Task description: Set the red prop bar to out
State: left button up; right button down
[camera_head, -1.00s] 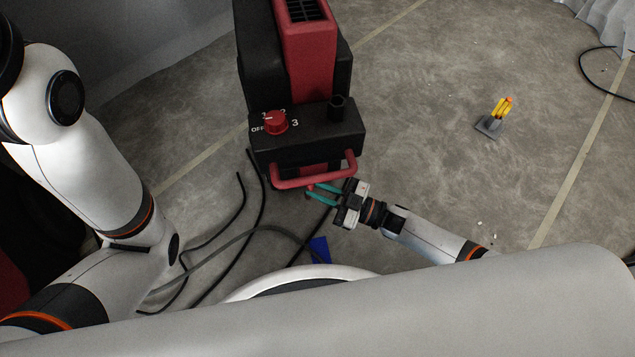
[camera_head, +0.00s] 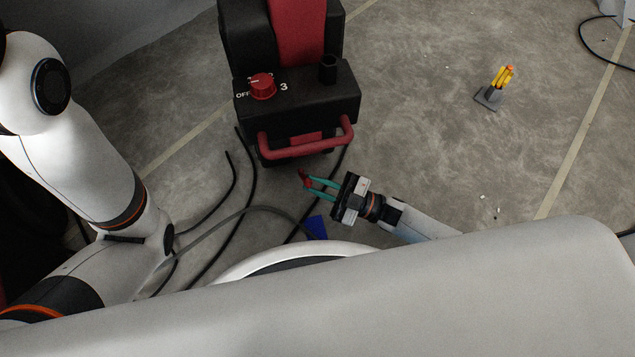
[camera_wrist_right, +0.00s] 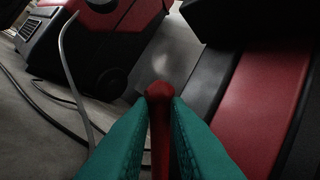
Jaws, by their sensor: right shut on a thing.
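The red prop bar (camera_wrist_right: 159,115) is between the teal fingers of my right gripper (camera_wrist_right: 160,120) in the right wrist view, with its rounded red end showing. In the head view my right gripper (camera_head: 318,188) is shut on it, and a small red end (camera_head: 304,179) shows at the fingertips. The gripper is below and to the right of the red front handle (camera_head: 305,146) of the black and red machine (camera_head: 295,95), apart from that handle. Most of the bar is hidden by the fingers. My left arm shows at the left, but its gripper is not visible.
A red dial (camera_head: 262,87) with OFF and number marks sits on top of the machine. Dark cables (camera_head: 236,180) lie on the floor left of the gripper. A blue piece (camera_head: 316,227) lies near my base. A grey stand with yellow sticks (camera_head: 489,97) is at the right, with clear floor around it.

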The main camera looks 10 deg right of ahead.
jog(key=c, duration=1.6)
grip_release()
jog(key=shift+c, duration=0.2)
jog(key=p+v, duration=0.2)
jog(key=v, duration=0.5)
jog(key=shift+d, duration=0.25)
jog(key=shift+s+f, duration=0.1)
jog(key=shift+f, duration=0.05)
